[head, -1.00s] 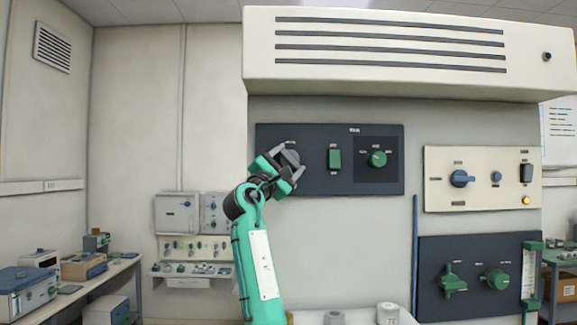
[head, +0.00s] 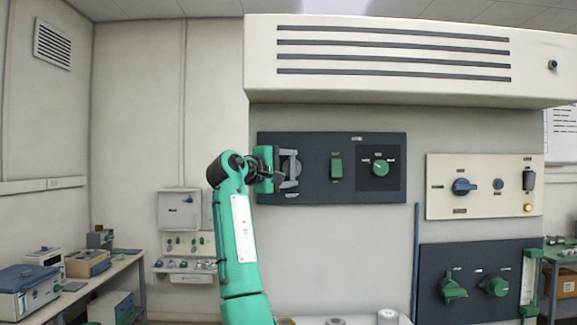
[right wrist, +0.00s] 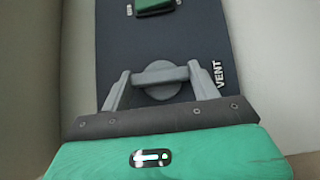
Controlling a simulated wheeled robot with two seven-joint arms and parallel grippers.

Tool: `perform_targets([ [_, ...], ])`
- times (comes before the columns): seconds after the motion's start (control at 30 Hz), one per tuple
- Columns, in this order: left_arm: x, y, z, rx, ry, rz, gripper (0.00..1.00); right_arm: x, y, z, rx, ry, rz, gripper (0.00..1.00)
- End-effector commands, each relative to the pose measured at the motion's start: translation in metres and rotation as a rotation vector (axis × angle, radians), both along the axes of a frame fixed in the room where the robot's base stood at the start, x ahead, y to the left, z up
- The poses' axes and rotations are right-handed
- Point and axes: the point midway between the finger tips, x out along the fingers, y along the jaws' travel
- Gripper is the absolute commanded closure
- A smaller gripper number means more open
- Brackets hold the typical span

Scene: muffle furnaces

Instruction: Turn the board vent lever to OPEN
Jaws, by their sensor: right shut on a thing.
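The board vent lever (head: 289,168) is a grey round knob at the left end of the dark upper panel (head: 315,190). In the right wrist view the lever (right wrist: 160,80) shows as a grey disc with a handle across it, beside the word VENT. My right gripper (head: 295,172) comes in level from the left in the head view, its fingers above and below the lever. The right wrist view shows the gripper (right wrist: 161,82) shut on the lever, one finger at each side. Part of the handle and any position marks are hidden. My left gripper is not in view.
A green rocker switch (head: 336,167) and a green knob (head: 379,167) sit right of the lever. A cream hood (head: 400,85) juts out above. A cream panel (head: 482,205) and a lower dark panel (head: 470,262) are at the right.

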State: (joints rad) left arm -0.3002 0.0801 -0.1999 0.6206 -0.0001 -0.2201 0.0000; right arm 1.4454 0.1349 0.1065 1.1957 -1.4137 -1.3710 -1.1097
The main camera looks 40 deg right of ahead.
Motion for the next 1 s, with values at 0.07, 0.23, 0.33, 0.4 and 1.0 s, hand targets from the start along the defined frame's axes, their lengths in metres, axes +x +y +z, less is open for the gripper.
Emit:
perform_targets([
  [0.07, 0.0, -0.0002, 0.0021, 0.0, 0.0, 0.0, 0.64, 0.0002, 0.0, 0.0008, 0.014, -0.011, 0.001, 0.61],
  [0.23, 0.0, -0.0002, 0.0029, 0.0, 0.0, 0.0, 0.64, 0.0001, -0.0002, 0.0001, 0.028, -0.023, 0.001, 0.61],
  [0.33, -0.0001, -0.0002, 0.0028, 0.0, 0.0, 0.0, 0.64, 0.0001, -0.0003, -0.0002, 0.029, -0.025, 0.001, 0.61],
  [0.4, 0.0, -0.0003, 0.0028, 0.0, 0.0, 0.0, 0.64, 0.0001, -0.0003, -0.0003, 0.029, -0.025, 0.001, 0.61],
  [1.0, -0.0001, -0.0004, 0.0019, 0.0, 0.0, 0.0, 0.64, 0.0, 0.0008, -0.0003, 0.027, -0.023, 0.001, 0.16],
])
